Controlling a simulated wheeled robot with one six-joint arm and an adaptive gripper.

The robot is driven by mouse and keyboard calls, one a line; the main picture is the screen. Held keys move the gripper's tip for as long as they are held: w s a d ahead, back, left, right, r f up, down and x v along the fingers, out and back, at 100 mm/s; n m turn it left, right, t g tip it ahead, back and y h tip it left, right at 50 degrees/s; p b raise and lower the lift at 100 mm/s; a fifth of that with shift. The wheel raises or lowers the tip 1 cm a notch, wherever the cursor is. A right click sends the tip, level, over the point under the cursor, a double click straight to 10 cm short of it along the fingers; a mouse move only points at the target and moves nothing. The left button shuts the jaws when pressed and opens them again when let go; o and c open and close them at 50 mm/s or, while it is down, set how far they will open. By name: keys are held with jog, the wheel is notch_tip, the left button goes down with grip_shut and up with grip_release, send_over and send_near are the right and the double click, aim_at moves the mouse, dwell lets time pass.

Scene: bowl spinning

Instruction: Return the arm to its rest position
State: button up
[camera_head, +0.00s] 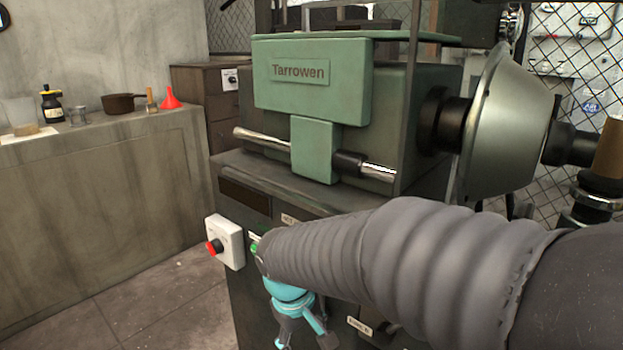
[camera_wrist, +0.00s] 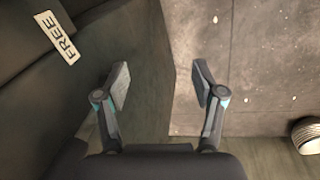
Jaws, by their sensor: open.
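My arm crosses the head view from the right edge toward the lower middle, in a grey ribbed sleeve. My gripper (camera_head: 305,343) hangs below the end of the sleeve in front of the machine's cabinet, its tips near the bottom edge of the view. In the wrist view my gripper (camera_wrist: 160,85) shows two fingers spread wide apart with nothing between them. The green Tarrowen spinning machine (camera_head: 312,100) stands behind my arm. A metal bowl form (camera_head: 505,125) is mounted on its spindle at the right. My arm hides part of the cabinet front.
A white box with a red button (camera_head: 226,242) sticks out from the cabinet left of my gripper. A FREE label (camera_wrist: 60,38) shows on a dark surface in the wrist view. A concrete counter (camera_head: 100,205) stands at the left. The floor (camera_head: 170,315) between is clear.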

jog(key=s+d+r+m+t, duration=0.2)
jog(key=s+d+r+m, duration=0.1)
jog(key=s+d, duration=0.3)
jog(key=s+d+r+m+t+y, duration=0.1)
jog(key=s+d+r+m+t, duration=0.1)
jog(key=s+d+r+m, duration=0.2)
jog(key=s+d+r, duration=0.1)
jog(key=s+d, duration=0.2)
jog(key=d, duration=0.4)
jog(key=shift+r, duration=0.2)
jog(key=shift+d, duration=0.1)
